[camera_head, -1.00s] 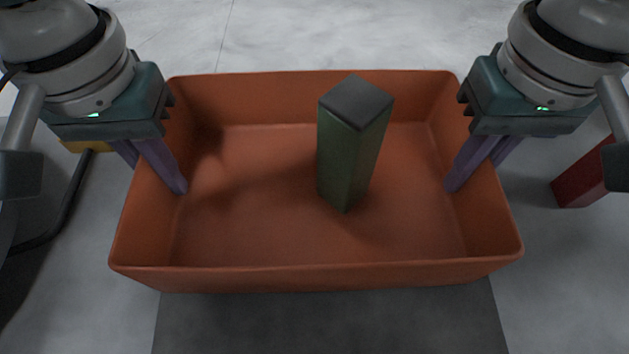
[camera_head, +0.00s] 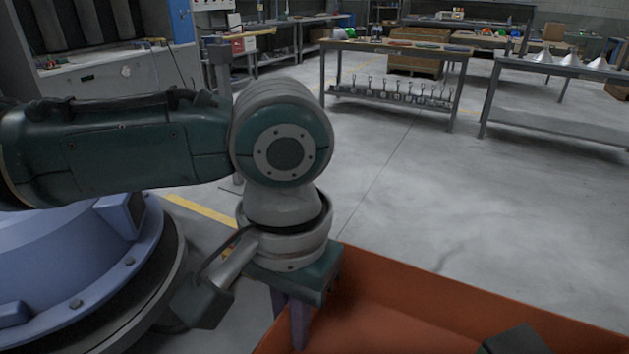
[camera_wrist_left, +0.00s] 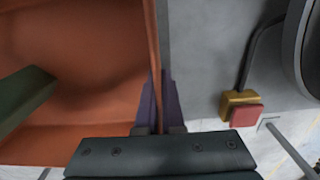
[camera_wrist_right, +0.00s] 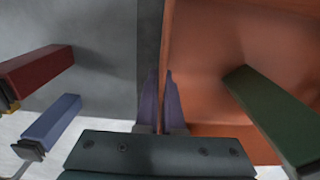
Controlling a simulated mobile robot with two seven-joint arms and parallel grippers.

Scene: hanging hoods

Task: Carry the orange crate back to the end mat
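The orange crate (camera_head: 400,315) shows only partly at the bottom of the head view. My left gripper (camera_head: 300,318) has its fingers on both sides of the crate's wall; the left wrist view shows them closed on that wall (camera_wrist_left: 158,105). In the right wrist view my right gripper (camera_wrist_right: 161,105) pinches the opposite wall of the crate (camera_wrist_right: 205,35). A tall green block with a dark top (camera_wrist_right: 275,112) stands inside the crate. A darker grey strip (camera_wrist_right: 150,35), possibly a mat, lies beside the crate. I cannot tell whether it is the end mat.
A red block (camera_wrist_right: 38,77) and a blue block (camera_wrist_right: 52,120) lie outside the crate near my right gripper. A yellow and red piece (camera_wrist_left: 240,108) is outside on the left. Workbenches (camera_head: 395,62) stand far back; open floor (camera_head: 470,190) lies between.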

